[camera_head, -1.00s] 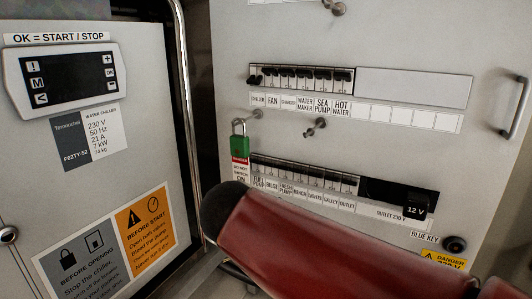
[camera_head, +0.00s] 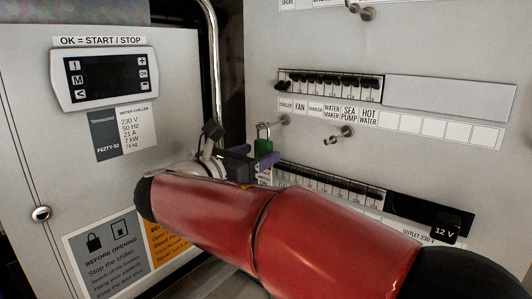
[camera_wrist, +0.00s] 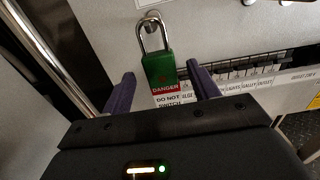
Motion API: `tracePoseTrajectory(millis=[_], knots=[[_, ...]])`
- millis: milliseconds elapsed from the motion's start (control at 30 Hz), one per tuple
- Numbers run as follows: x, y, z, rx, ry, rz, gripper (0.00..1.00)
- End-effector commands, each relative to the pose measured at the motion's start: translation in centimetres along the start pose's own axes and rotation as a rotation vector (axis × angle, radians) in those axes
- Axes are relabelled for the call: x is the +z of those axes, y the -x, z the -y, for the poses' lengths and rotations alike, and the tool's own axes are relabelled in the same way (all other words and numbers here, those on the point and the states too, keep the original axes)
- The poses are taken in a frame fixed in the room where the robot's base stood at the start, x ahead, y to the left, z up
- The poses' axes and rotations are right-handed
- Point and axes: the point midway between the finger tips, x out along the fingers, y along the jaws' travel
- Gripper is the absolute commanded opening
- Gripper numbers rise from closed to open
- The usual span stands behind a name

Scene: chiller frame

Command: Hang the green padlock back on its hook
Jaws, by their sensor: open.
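The green padlock (camera_head: 263,146) hangs by its metal shackle from a small hook (camera_head: 284,121) on the grey switch panel. In the wrist view the padlock (camera_wrist: 160,70) is upright, its shackle looped around the hook (camera_wrist: 152,20). A red and white danger tag (camera_wrist: 168,96) shows just below the padlock body. My gripper (camera_wrist: 163,87) is open, with one purple finger to the left of the padlock's lower part and one to the right. In the head view my gripper (camera_head: 246,158) is by the padlock, partly hidden by my red arm. Finger contact cannot be told.
Another hook (camera_head: 340,135) sticks out of the panel to the right, empty. Rows of breaker switches (camera_head: 330,86) lie above and below it. The chiller door (camera_head: 60,160) with its display (camera_head: 104,77) stands left, beside a metal pipe (camera_head: 213,60).

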Motion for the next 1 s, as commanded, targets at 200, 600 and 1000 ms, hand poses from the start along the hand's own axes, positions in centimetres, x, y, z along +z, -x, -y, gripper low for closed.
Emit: tracePoseTrajectory(millis=[200,600,1000], knots=[[-0.2,-3.4,0.2,-0.004,0.0,0.0,0.6],[-0.2,-4.7,0.1,-0.001,-0.001,-0.001,0.57],[-0.1,-4.7,0.2,-0.001,-0.002,0.0,0.05]])
